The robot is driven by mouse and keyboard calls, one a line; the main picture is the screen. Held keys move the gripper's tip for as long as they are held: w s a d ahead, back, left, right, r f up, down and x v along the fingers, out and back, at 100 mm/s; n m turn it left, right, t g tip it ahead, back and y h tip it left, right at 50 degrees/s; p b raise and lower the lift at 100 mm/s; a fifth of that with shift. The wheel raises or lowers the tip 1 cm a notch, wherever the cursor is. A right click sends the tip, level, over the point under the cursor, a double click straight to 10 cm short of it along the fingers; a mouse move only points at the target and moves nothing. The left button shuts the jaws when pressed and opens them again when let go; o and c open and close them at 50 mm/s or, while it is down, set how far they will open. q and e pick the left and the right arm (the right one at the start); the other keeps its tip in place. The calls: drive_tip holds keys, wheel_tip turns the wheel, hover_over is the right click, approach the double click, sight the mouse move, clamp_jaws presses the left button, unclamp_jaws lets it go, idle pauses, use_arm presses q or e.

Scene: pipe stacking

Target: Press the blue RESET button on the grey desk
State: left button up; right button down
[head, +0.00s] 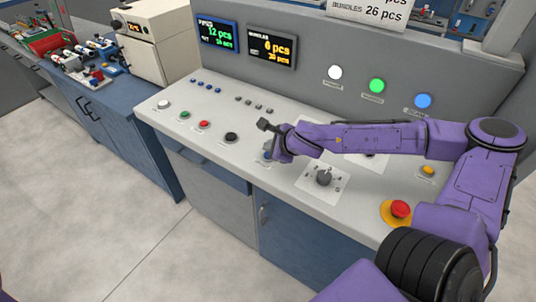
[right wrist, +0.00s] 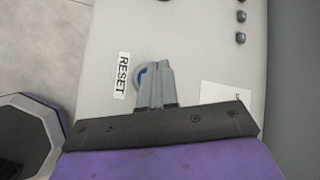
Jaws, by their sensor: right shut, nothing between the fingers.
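The blue RESET button (right wrist: 140,76) shows as a blue sliver in a pale ring, mostly hidden behind my right fingers in the right wrist view. Its white RESET label (right wrist: 122,75) lies just left of it on the grey desk (right wrist: 105,28). My right gripper (right wrist: 154,66) is shut and empty, its fingertips over the button; I cannot tell if they touch it. In the head view a bit of the blue button (head: 267,155) shows beneath my right gripper (head: 271,149), near the desk's front edge. My left gripper is out of view.
Black (head: 231,138), red (head: 204,125), green (head: 184,115) and white (head: 163,104) buttons line the desk to the left. A joystick (head: 324,177) and a red emergency stop (head: 400,209) are to the right. Lit lamps and displays are on the back panel (head: 310,75).

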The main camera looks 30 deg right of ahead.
idle(0.8)
drive_tip(key=shift+f, duration=0.4)
drive_tip(key=shift+f+b, duration=0.45)
drive_tip(key=shift+b, duration=0.1)
drive_tip(key=shift+r, duration=0.1)
idle(0.5)
drive_tip(key=shift+r+p, duration=0.75)
drive_tip(key=shift+p, duration=0.2)
drive_tip(key=shift+r, duration=0.1)
wheel_tip(320, 180, up, 5)
drive_tip(key=p, duration=0.5)
